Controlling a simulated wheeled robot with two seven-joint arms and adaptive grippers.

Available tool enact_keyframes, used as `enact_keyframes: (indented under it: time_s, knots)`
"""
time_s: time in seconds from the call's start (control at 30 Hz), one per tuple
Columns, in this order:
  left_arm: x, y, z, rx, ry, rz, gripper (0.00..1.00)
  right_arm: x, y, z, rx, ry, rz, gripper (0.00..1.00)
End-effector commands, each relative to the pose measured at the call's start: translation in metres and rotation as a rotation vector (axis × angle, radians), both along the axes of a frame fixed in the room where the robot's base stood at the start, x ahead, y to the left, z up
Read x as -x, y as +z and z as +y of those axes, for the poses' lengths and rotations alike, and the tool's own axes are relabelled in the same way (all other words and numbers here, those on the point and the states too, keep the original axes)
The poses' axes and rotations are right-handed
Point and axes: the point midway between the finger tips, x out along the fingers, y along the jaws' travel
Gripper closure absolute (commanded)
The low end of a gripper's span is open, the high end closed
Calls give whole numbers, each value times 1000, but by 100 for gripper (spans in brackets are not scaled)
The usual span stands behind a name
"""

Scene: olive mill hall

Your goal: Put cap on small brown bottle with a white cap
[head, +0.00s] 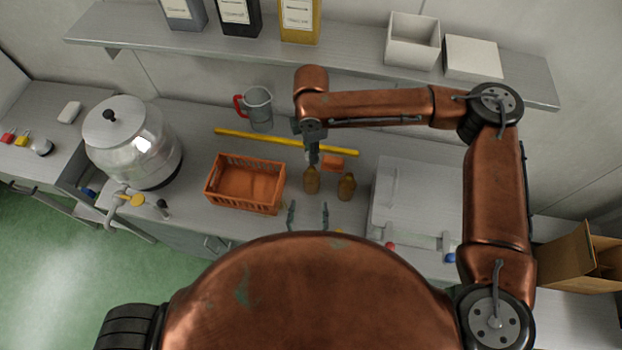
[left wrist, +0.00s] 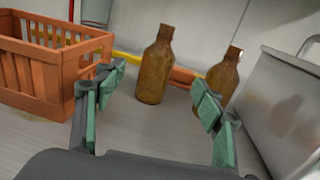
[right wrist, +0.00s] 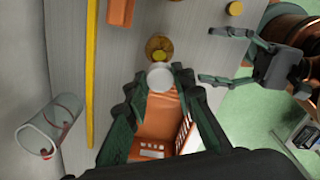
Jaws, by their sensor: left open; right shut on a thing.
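Two small brown bottles stand upright and uncapped on the bench, a left one (head: 311,181) and a right one (head: 346,187). They also show in the left wrist view, left one (left wrist: 155,72) and right one (left wrist: 224,74). My right gripper (head: 313,155) is just above and behind the left bottle, shut on a round white cap (right wrist: 160,77).
An orange crate (head: 245,206) stands left of the bottles. An orange block (head: 333,162) and a long yellow bar (head: 240,136) lie behind them. A jug (head: 259,110) stands further back, a large pot (head: 133,140) at the left, a grey box-like unit (head: 422,195) to the right.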

Motion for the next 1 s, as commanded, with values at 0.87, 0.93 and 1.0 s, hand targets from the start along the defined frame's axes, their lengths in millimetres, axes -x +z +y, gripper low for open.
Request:
enact_keyframes:
  time_s: [0.87, 0.93, 1.0]
  knots:
    - [-113, 1, -7, 0, 5, -1, 37, 0, 0, 2, 0, 4, 0, 86]
    - [-117, 0, -7, 1, 5, 0, 37, 0, 0, 2, 0, 4, 0, 86]
    - [-119, 0, -8, 1, 5, 1, 37, 0, 0, 2, 0, 4, 0, 86]
